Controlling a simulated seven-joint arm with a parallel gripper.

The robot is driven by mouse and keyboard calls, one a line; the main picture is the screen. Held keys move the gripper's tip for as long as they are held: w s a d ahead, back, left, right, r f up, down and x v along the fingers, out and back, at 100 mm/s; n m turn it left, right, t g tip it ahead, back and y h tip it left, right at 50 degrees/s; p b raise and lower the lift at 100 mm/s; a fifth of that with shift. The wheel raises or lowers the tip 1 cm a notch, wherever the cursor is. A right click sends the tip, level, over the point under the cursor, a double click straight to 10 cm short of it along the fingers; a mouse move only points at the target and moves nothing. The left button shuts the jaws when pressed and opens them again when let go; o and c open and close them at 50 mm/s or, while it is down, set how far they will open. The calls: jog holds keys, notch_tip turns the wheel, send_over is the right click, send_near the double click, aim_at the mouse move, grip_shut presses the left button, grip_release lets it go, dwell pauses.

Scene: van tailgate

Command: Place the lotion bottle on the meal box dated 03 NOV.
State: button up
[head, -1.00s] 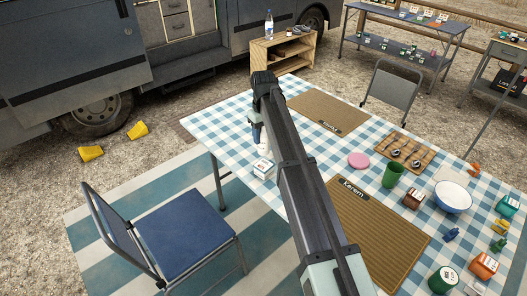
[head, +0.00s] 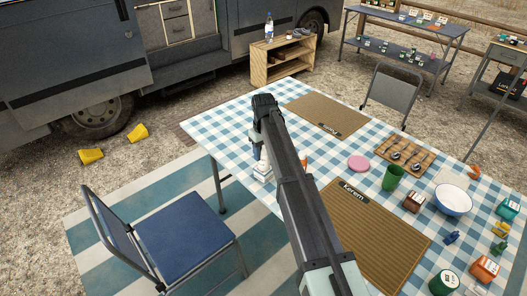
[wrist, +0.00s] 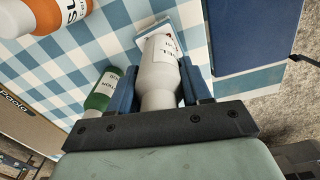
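My gripper (wrist: 161,72) has its two blue fingers on either side of a pale grey-white bottle (wrist: 157,62), closed on it. The bottle's label is only partly legible. Beyond its end is a white box (wrist: 146,30) with red and dark print; I cannot read a date or tell whether they touch. In the head view the gripper (head: 258,152) points down over the white box (head: 262,175) at the table's left edge. A green bottle (wrist: 101,92) with a white cap shows left in the wrist view; its label seems to end in "TION".
An orange-and-white bottle (wrist: 52,14) is at the wrist view's upper left. A blue chair (head: 185,235) stands left of the table.

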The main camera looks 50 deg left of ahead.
jog(key=o, duration=0.5)
notch_tip(320, 180, up, 12)
jog(key=shift+r, duration=0.15)
dwell(0.5)
